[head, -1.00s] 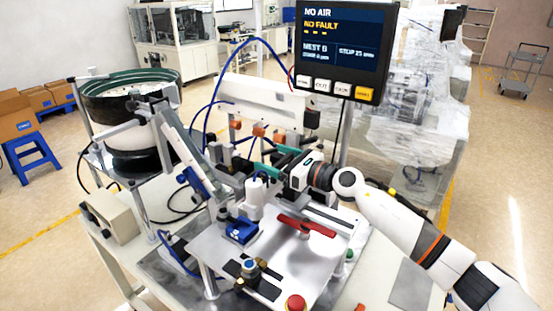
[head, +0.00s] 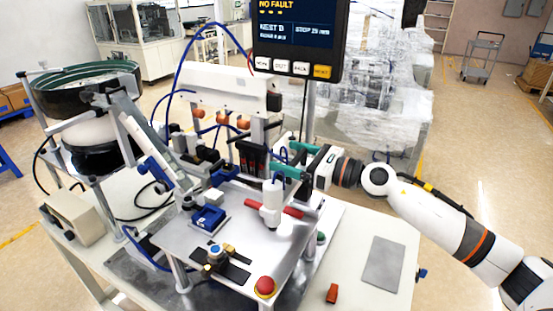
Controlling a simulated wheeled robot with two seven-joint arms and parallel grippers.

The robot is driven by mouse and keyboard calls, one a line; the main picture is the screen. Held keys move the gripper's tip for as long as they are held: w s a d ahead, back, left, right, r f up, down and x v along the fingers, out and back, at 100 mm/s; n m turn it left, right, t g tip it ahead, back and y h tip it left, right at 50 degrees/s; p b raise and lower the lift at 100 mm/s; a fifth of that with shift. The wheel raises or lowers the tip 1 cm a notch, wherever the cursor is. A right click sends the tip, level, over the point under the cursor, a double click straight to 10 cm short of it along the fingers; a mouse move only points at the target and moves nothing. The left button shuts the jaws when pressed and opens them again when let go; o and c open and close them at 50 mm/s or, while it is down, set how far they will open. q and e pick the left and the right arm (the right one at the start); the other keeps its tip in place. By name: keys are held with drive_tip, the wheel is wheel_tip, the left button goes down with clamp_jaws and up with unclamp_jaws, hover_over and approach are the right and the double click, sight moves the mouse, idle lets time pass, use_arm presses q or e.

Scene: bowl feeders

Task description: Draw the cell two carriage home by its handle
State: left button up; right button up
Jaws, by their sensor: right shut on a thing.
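My right gripper (head: 290,160), with teal fingers, reaches in from the right behind the metal plate (head: 235,254). It is shut at the rear of the cell. The handle between its fingers is too small and hidden to make out. A white upright cylinder with a narrow tip (head: 272,202), which seems to belong to the carriage, stands just in front of and below the gripper. It overlaps the middle of a red bar (head: 292,211) in the picture. My left gripper is not in view.
A blue fixture (head: 209,218) and a red push button (head: 265,287) are on the plate. A bowl feeder (head: 85,90) stands at left. A screen (head: 298,35) rises behind my gripper.

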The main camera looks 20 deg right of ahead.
drive_tip(key=shift+f, duration=0.1)
drive_tip(key=shift+d, duration=0.1)
drive_tip(key=o, duration=1.3)
drive_tip(key=shift+s, duration=0.1)
drive_tip(key=shift+c, duration=0.2)
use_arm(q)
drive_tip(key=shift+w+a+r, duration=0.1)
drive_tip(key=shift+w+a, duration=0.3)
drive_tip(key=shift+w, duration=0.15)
use_arm(e)
drive_tip(key=shift+d, duration=0.1)
drive_tip(key=shift+s+d+f+b, duration=0.1)
drive_tip(key=shift+s+d+b, duration=0.15)
drive_tip(key=shift+s+b, duration=0.1)
use_arm(q)
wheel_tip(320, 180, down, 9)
drive_tip(key=b, duration=0.8)
use_arm(e)
drive_tip(key=v, duration=1.1)
